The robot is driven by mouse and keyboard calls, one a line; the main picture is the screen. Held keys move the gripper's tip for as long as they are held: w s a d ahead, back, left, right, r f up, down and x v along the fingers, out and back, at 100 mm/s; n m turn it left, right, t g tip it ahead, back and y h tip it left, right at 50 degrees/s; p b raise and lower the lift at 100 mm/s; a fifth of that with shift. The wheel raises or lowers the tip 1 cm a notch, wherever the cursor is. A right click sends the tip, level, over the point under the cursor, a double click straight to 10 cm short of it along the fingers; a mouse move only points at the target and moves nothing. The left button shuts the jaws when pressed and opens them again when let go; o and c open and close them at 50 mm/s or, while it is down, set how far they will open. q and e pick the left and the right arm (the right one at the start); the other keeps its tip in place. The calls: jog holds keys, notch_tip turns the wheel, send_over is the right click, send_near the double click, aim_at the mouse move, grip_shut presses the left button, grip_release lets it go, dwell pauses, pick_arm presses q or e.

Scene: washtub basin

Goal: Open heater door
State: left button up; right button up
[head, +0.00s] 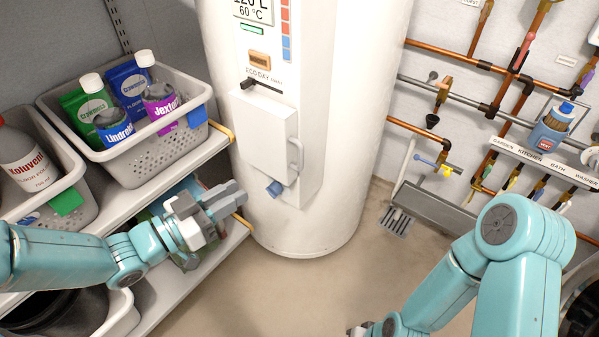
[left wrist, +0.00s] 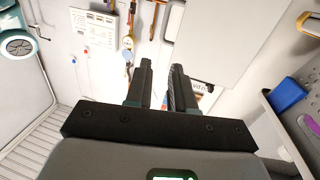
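The heater (head: 330,60) is a tall white cylinder in the middle of the head view. Its boxy white door (head: 264,125) sits flat on the front panel and looks shut. A grey handle (head: 297,156) is on the door's right edge, and a blue knob (head: 274,188) is below. My left gripper (head: 240,194) is left of and below the handle, apart from it. In the left wrist view its two fingers (left wrist: 160,85) stand apart with nothing between them. Only a small part of my right gripper (head: 359,329) shows at the bottom edge; its fingers are hidden.
Shelves on the left hold a grey basket (head: 150,165) of bottles and pouches, close above my left arm. Copper pipes (head: 460,60) and valves line the right wall. The floor in front is clear.

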aim_at(292, 160)
pick_arm(q)
jog(key=b+x, duration=0.1)
jog(key=x, duration=0.4)
jog(key=b+x, duration=0.1)
jog(key=x, duration=0.4)
jog(key=f+b+x, duration=0.1)
jog(key=x, duration=0.4)
jog(key=shift+w, duration=0.5)
pick_arm(e)
jog(key=x, duration=0.3)
jog(key=shift+s+d+f, duration=0.1)
jog(key=shift+d+f, duration=0.15)
jog(key=shift+f, duration=0.25)
pick_arm(q)
jog(key=shift+c, duration=0.3)
grip_shut()
jog(key=shift+f, duration=0.1)
